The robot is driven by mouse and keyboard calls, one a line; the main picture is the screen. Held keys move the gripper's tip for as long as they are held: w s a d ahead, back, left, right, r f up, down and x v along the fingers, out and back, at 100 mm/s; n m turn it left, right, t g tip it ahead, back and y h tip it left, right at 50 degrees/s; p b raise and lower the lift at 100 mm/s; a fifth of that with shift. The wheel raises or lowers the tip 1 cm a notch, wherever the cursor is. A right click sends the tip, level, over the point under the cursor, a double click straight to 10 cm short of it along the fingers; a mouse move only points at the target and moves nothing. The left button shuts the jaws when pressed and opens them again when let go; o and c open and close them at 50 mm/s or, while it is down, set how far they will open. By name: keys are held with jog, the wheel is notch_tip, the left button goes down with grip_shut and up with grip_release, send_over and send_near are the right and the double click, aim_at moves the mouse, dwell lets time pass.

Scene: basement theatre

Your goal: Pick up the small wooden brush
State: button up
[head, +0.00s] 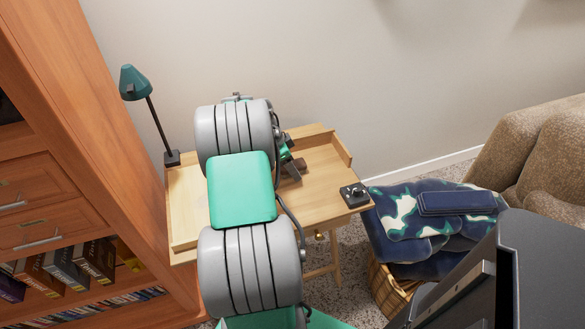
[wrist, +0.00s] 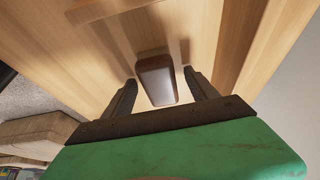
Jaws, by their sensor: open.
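The small wooden brush (wrist: 157,68), with a dark brown top and a pale side, is on the light wood desk in the wrist view. My gripper (wrist: 160,82) is open, with one dark finger on each side of the brush. Gaps show between the brush and both fingers, so it is not gripped. In the head view my gripper (head: 291,160) is low over the middle of the desk (head: 186,208). My arm covers much of the desk there, and I cannot clearly make out the brush in that view.
A teal lamp (head: 135,84) stands at the desk's back left, beside a wooden bookcase (head: 75,130). A small dark item (head: 354,195) sits at the right corner. Right of the desk are a basket (head: 388,291) of blue blankets (head: 405,225) and a brown sofa (head: 535,150).

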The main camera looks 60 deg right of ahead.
aim_at(295, 164)
jog(key=shift+c, duration=0.2)
grip_shut()
dwell(0.4)
jog(key=shift+r, duration=0.55)
notch_tip(295, 164, up, 3)
jog(key=shift+a+f, duration=0.1)
jog(key=shift+f, duration=0.05)
jog(key=s+a+r, duration=0.7)
jog(key=a+r, duration=0.2)
jog(key=a, duration=0.3)
jog(key=shift+r+p, duration=0.15)
jog(key=shift+p, duration=0.2)
